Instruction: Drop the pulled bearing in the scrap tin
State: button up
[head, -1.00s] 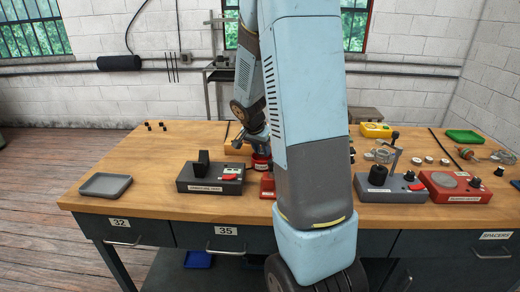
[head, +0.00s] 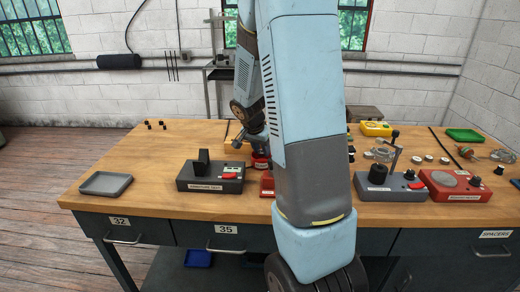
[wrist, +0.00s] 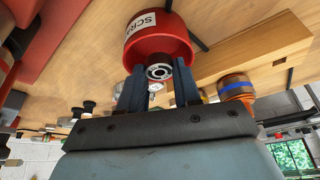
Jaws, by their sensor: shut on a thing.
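The red scrap tin (wrist: 160,32), with a white label reading "SCRA…", stands on the wooden bench in the wrist view. It also shows in the head view (head: 261,162), partly hidden by my arm. My gripper (wrist: 158,73) is shut on the bearing (wrist: 157,71), a small metal ring with a dark centre between the fingertips. The bearing and fingertips overlap the tin's open mouth in the picture. I cannot tell how deep inside the rim they are. In the head view the bearing is hidden.
A long wooden block (wrist: 240,55) lies beside the tin, with a copper-coloured part with a blue band (wrist: 236,88) near it. A grey armature test box (head: 210,177) and a grey tray (head: 105,184) sit left of the tin.

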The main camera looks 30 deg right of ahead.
dwell(0.4)
jog(key=o, duration=1.1)
jog(key=c, duration=0.4)
jog(key=shift+s, duration=0.1)
jog(key=shift+r, duration=0.1)
jog(key=shift+r, duration=3.95)
